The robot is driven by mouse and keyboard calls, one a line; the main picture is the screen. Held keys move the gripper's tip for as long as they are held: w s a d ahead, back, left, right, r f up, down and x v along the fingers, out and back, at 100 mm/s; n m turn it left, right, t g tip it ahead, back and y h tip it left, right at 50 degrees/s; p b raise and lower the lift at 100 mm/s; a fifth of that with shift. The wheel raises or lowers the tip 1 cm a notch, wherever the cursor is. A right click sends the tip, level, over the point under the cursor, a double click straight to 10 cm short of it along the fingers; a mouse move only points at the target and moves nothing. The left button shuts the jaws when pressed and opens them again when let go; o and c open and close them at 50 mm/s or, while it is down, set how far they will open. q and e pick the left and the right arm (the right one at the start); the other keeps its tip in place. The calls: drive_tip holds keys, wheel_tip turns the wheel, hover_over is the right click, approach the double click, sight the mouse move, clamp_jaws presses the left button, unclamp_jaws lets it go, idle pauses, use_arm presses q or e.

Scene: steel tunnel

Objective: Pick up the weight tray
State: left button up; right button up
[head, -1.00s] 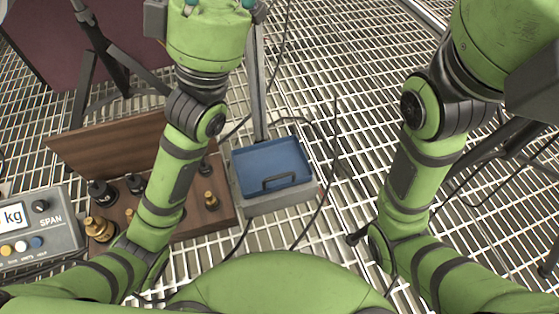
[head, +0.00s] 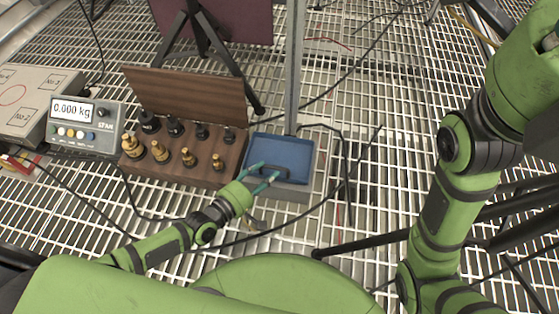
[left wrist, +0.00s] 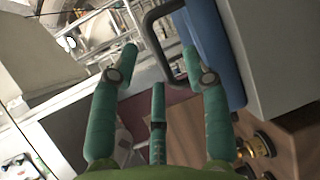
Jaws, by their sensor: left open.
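The weight tray is a blue tray (head: 288,150) with a black handle on its near side, sitting on a grey scale base (head: 290,192). My left gripper (head: 264,175) is open at the tray's near edge, with teal fingers beside the handle. In the left wrist view, the black handle (left wrist: 148,38) reaches in between the open fingertips of the gripper (left wrist: 160,55). The tray's blue side (left wrist: 212,50) is at the right fingertip; I cannot tell if they touch. My right arm stands at the right, its gripper out of the picture.
A wooden weight box (head: 190,165) with several brass and black weights stands left of the scale, its lid (head: 185,95) upright. A display unit (head: 85,125) reads 0.000 kg. A grey post (head: 295,70) rises behind the tray. Cables cross the grating; it is fairly clear right of the scale.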

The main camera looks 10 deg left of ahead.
sight(275, 168)
use_arm(q)
drive_tip(key=b+x, duration=0.1)
drive_tip(key=x, duration=0.3)
drive_tip(key=shift+w+d+r, duration=0.1)
drive_tip(key=shift+w+d, duration=0.1)
drive_tip(key=shift+d, duration=0.05)
drive_tip(key=shift+c, duration=0.4)
clamp_jaws()
drive_tip(key=shift+r, duration=0.1)
drive_tip(key=shift+r, duration=0.1)
